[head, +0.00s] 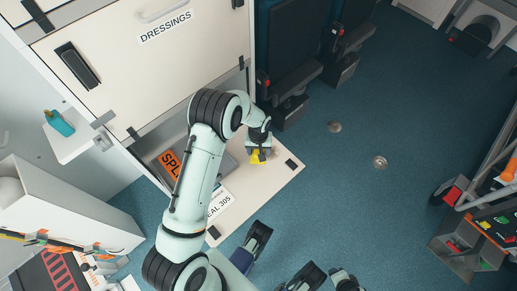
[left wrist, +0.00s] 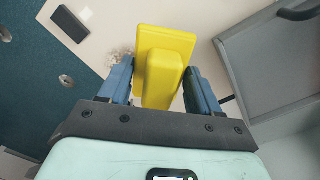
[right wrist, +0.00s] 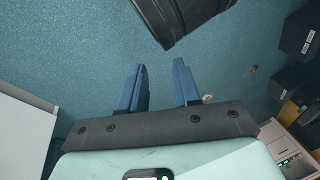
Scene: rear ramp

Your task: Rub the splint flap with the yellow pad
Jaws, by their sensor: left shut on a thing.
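The splint flap (head: 278,180) is a pale board folded down flat below the dressings cabinet, with dark pads at its corners. My left gripper (head: 259,146) is over its far part, shut on the yellow pad (head: 257,157). In the left wrist view the yellow pad (left wrist: 165,45) sits between the blue fingers, above the pale flap (left wrist: 110,20). A brownish smudge (left wrist: 120,60) shows on the flap beside the pad. I cannot tell whether the pad touches the flap. In the right wrist view my right gripper (right wrist: 159,82) is open and empty above the blue floor.
The dressings cabinet (head: 130,60) rises behind the flap. An orange-labelled compartment (head: 170,162) lies open at the flap's inner edge, partly hidden by my left arm. Folded dark seats (head: 295,75) stand to the right of the cabinet. The blue floor (head: 390,130) is mostly clear.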

